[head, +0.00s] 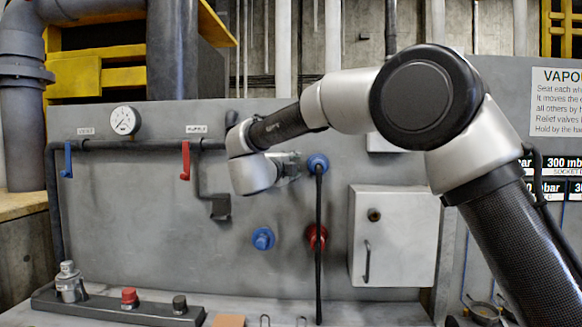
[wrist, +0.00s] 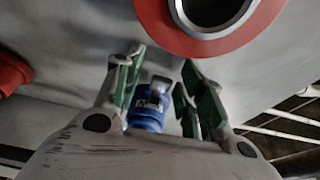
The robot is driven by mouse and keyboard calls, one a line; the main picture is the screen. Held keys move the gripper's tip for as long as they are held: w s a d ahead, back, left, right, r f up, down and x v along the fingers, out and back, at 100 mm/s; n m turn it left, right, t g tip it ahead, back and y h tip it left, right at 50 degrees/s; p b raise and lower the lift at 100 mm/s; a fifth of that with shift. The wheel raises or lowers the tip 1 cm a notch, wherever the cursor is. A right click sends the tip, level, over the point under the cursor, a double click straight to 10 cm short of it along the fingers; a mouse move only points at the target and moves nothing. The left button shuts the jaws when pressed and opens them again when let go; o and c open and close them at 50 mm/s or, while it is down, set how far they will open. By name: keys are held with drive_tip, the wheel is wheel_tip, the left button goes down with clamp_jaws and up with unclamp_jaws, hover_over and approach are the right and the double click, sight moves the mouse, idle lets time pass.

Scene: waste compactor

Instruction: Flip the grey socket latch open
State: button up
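My gripper (wrist: 162,62) has its two green-padded fingers apart. In the head view my gripper (head: 291,166) is at the panel, just left of the upper blue socket (head: 317,163), from which a black hose (head: 319,250) hangs. In the wrist view a blue fitting (wrist: 147,112) with a dark top piece shows between the fingers, its lower part hidden by my gripper's body. I cannot tell whether the fingers touch it. I cannot make out a grey socket latch for certain; my wrist covers part of the panel.
A lower blue socket (head: 263,238) and a red socket (head: 316,236) are on the panel. A red ring with a grey bore (wrist: 213,12) is near my fingertips. A red lever (head: 185,160), a blue lever (head: 68,159) and a gauge (head: 123,121) are left. A cabinet (head: 394,237) stands right.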

drive_tip(key=v, duration=1.2)
